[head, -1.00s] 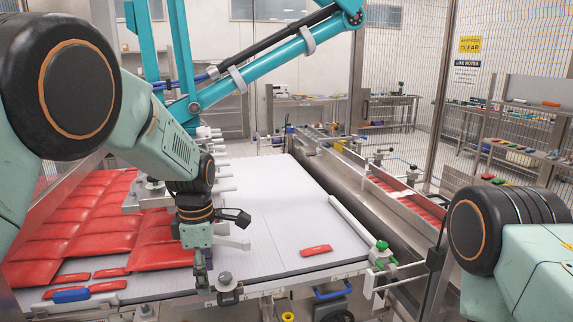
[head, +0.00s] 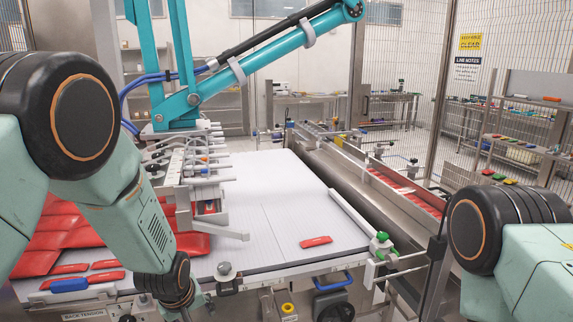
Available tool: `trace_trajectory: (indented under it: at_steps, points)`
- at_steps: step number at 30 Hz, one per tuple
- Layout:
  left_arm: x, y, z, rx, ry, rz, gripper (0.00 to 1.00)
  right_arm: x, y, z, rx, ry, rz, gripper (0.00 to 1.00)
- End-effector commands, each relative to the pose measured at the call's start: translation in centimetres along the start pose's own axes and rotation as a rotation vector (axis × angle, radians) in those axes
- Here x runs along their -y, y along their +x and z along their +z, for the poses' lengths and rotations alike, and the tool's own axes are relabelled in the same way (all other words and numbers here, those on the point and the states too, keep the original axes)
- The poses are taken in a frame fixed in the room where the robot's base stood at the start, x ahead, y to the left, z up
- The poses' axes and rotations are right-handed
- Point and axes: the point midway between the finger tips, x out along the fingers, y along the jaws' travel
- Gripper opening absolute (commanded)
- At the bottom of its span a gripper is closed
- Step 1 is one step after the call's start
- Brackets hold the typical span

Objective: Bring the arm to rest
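My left arm (head: 125,215) comes in from the left and reaches down to the bottom edge, in front of the belt's near left corner. Its dark wrist (head: 172,284) shows there, but the gripper fingers are cut off below the frame. My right arm (head: 515,255) fills the lower right corner, and its gripper is out of view. The white belt (head: 265,190) lies ahead. A single red pack (head: 316,242) lies flat on its near right part. Larger red packs (head: 60,235) crowd its left side, partly hidden behind my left arm.
The teal picker (head: 255,65) stands over the far left of the belt, its suction head (head: 190,165) above it. A blue-handled piece (head: 70,285) lies near smaller red packs at the near left. A green knob (head: 382,238) and blue handle (head: 333,283) stick out at the near edge.

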Motion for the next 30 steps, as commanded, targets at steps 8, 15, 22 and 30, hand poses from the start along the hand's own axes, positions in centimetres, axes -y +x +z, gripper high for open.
trace_trajectory:
  at_steps: [8,15,22,30]
  points:
    - [11.2,7.7,14.4,0.046,0.423,-0.012,0.58,0.0,5.8,0.0,0.001,0.0,0.0,0.4]
    - [19.9,9.4,27.2,0.198,0.564,-0.037,0.58,-0.1,10.4,0.0,0.001,0.0,0.0,0.4]
    - [25.1,10.1,35.1,0.37,0.529,-0.085,0.58,-0.1,13.6,0.0,0.001,0.0,0.0,0.4]
    - [25.9,10.5,36.4,0.397,0.523,-0.095,0.58,-0.1,14.0,0.0,0.0,0.0,0.0,0.4]
